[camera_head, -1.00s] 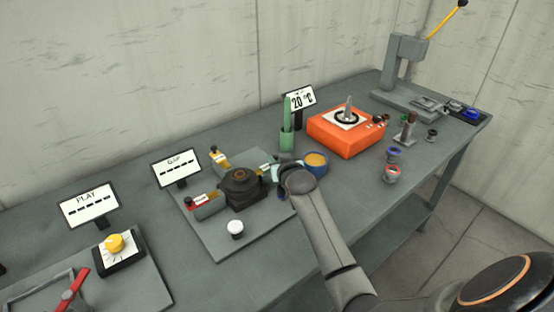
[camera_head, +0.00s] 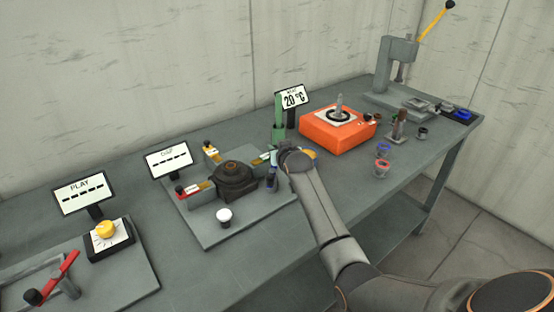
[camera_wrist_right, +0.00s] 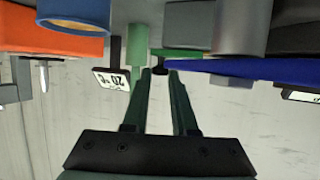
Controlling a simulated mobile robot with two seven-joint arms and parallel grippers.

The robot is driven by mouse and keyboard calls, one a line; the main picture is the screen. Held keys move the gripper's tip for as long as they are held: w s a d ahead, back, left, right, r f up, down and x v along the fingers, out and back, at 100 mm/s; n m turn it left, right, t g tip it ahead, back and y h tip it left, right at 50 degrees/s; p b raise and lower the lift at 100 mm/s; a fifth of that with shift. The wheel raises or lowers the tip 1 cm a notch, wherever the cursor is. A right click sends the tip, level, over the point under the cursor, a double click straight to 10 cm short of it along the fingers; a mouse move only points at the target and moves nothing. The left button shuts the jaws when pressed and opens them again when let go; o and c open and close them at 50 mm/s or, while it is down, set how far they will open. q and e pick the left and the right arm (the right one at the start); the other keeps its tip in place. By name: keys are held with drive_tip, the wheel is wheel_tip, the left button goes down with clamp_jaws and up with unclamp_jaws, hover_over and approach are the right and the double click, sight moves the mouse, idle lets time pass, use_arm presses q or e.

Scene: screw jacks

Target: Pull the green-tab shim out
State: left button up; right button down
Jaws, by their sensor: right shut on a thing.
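The green-tab shim (camera_head: 260,159) sits at the right of the dark round screw jack (camera_head: 235,178) on a grey plate; only a pale strip of it shows in the head view. My right gripper (camera_head: 273,158) is at its outer end. How far the shim sits in the jack is hidden. My left gripper is not in view.
A green holder (camera_head: 279,130) stands behind my gripper. An orange box (camera_head: 338,132) is to the right. The blue cup (camera_wrist_right: 75,15) is close by.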

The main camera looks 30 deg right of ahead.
drive_tip(key=shift+d, duration=0.2)
drive_tip(key=c, duration=0.7)
unclamp_jaws()
drive_tip(key=shift+d, duration=0.15)
drive_tip(key=shift+s, duration=0.1)
drive_tip(key=shift+s+a+r, duration=0.15)
drive_tip(key=shift+s+a, duration=0.05)
drive_tip(key=v, duration=1.1)
drive_tip(key=shift+s+r, duration=0.2)
drive_tip(key=shift+s, duration=0.15)
drive_tip(key=shift+a, duration=0.1)
drive_tip(key=shift+f, duration=0.1)
